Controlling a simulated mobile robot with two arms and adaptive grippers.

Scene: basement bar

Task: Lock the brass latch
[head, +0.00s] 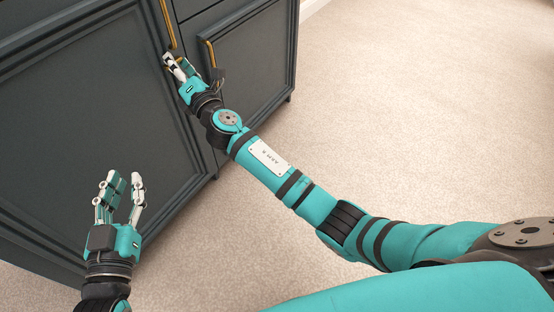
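A dark blue-grey cabinet (90,110) with panelled doors stands at the upper left. No brass latch shows clearly; the door seam beside my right gripper is partly covered by it. My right gripper (172,60) is at the cabinet front, with its fingertips at the seam just below the left brass handle. The fingers lie close together, and I cannot tell whether they hold anything. My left gripper (122,183) is at the lower left, with its fingers spread and empty, in front of the left door.
A long brass handle (168,22) is on the left door, and another brass handle (211,54) is on the right door. Beige carpet (400,110) lies open to the right of the cabinet. A white baseboard (312,8) shows at the top.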

